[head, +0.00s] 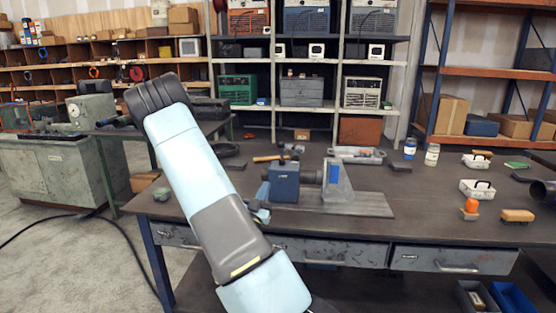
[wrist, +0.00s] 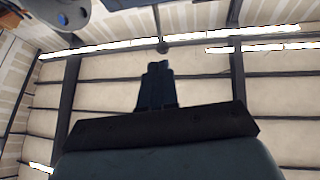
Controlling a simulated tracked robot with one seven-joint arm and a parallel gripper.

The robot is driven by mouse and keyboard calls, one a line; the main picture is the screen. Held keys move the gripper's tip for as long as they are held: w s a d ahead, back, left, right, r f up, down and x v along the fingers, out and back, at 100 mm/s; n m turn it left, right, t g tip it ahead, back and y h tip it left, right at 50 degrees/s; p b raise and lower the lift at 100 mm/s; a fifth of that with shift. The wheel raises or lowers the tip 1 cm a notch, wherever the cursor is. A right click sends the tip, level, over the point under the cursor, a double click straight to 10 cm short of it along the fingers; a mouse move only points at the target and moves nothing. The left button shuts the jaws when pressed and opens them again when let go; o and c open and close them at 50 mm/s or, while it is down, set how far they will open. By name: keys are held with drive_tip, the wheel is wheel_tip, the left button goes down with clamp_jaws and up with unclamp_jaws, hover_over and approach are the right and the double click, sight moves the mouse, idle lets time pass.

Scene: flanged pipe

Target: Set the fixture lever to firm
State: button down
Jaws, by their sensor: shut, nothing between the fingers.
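A fixture stands on the workbench in the head view: a blue block (head: 284,183) joined to a short dark pipe (head: 311,177) and a pale upright flange piece (head: 337,181) on a flat grey base plate (head: 365,205). I cannot make out the lever or its setting. Small blue-grey parts beside the block's left side are partly covered by my arm, and I cannot tell what they are. My gripper (wrist: 158,72) shows in the wrist view with its dark fingers together and empty, against the ceiling. I cannot clearly pick it out in the head view.
The workbench (head: 430,215) carries a wooden-handled tool (head: 270,158), a grey tray (head: 357,154), jars (head: 432,154), a white caddy (head: 477,189), an orange-topped bottle (head: 471,206) and a brush-like block (head: 517,215). Bare tabletop lies right of the base plate. Shelves stand behind.

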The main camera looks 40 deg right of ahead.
sight(281, 152)
idle(0.3)
drive_tip(key=x, duration=1.4)
drive_tip(key=shift+s, duration=0.1)
